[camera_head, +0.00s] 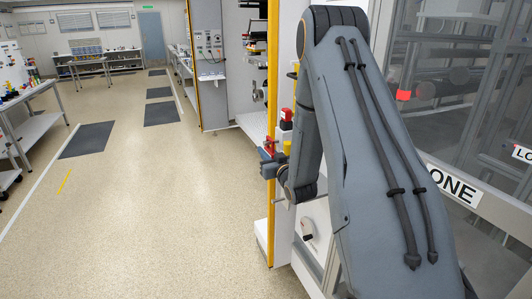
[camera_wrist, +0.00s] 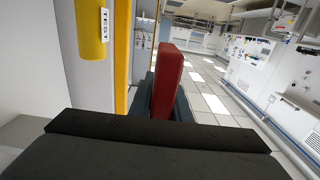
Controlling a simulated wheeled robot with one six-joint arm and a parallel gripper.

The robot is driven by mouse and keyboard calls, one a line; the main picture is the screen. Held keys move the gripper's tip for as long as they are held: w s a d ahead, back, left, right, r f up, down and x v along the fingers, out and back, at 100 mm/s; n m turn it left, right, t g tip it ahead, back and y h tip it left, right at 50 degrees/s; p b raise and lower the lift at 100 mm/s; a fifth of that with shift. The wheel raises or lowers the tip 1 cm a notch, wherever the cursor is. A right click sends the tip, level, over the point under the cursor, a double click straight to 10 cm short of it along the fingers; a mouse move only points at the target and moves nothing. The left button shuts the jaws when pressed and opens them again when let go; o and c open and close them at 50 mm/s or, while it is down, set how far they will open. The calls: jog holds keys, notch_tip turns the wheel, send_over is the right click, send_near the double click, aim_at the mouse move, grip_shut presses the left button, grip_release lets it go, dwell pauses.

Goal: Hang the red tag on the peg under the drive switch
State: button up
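The red tag (camera_wrist: 167,82) stands up between the dark fingers of my gripper (camera_wrist: 168,112) in the wrist view, and its lower end is hidden by the near finger. In the head view my gripper (camera_head: 268,158) is at the end of the folded arm, beside the yellow post, with a bit of the red tag (camera_head: 270,144) showing. It looks shut on the tag, clear of any surface. A dial-like switch (camera_head: 308,236) is on the white panel below and right of my gripper; I cannot tell if it is the drive switch. I cannot make out the peg.
A yellow post (camera_head: 272,70) runs up close to my gripper. A red block (camera_head: 286,115) sits just above it. In the wrist view a yellow part (camera_wrist: 91,28) carries a TEST label. A glazed enclosure (camera_head: 460,80) is at the right.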

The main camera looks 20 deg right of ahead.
jog(key=o, duration=0.4)
